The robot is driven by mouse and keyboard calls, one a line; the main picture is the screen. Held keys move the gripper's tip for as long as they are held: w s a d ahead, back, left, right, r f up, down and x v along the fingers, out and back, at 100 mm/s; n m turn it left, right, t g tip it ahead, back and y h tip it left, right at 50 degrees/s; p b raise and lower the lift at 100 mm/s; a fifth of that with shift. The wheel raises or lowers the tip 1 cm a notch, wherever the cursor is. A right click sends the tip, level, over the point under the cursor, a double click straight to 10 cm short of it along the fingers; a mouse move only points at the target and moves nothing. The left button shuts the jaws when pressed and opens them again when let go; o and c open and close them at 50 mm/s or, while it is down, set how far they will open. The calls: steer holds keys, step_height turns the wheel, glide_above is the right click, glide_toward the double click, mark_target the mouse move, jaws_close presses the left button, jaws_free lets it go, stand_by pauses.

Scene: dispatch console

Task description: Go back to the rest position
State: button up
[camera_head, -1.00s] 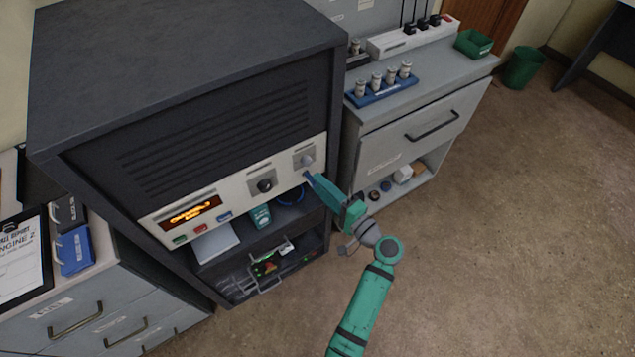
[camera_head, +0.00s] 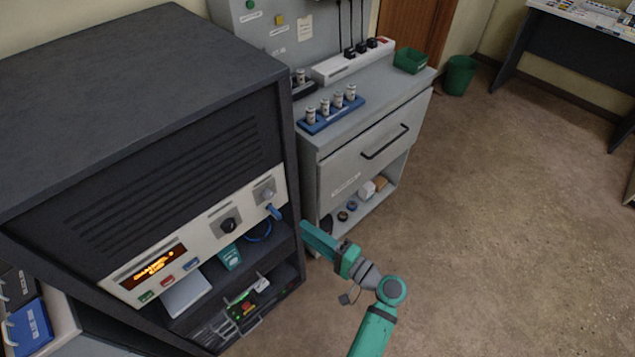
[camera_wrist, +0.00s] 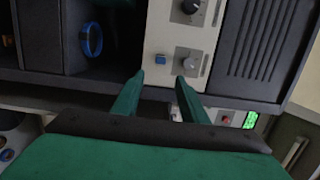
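My gripper (camera_head: 306,234) is at the right end of the radio cabinet's front panel (camera_head: 205,240), apart from it, with my green arm reaching up from the lower right. In the wrist view its two green fingers (camera_wrist: 159,84) are spread with nothing between them.
A blue cable loop (camera_head: 260,232) hangs in the shelf under the panel. The dark cabinet (camera_head: 130,80) stands left of my arm. A grey counter (camera_head: 395,90) with a drawer stands behind it. The brown floor (camera_head: 500,220) at right is clear.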

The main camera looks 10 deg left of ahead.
steer(key=s+d+f+m+t+h, duration=0.2)
steer(key=s+f+m+t+h, duration=0.1)
steer(key=s+f+h, duration=1)
steer(key=s+d+r+n+t+h, duration=0.1)
steer(key=s+d+r+n, duration=0.15)
steer(key=s, duration=0.45)
steer(key=s+d+r+n+h, duration=0.1)
steer(key=s+d+h, duration=0.1)
steer(key=s+d, duration=0.35)
steer(key=s+r+n+t, duration=0.2)
steer(key=s+r+n, duration=0.3)
steer(key=r, duration=0.7)
steer(key=shift+s+a+t, duration=0.3)
steer(key=shift+s+a, duration=0.15)
steer(key=shift+s, duration=0.7)
steer(key=shift+c, duration=0.4)
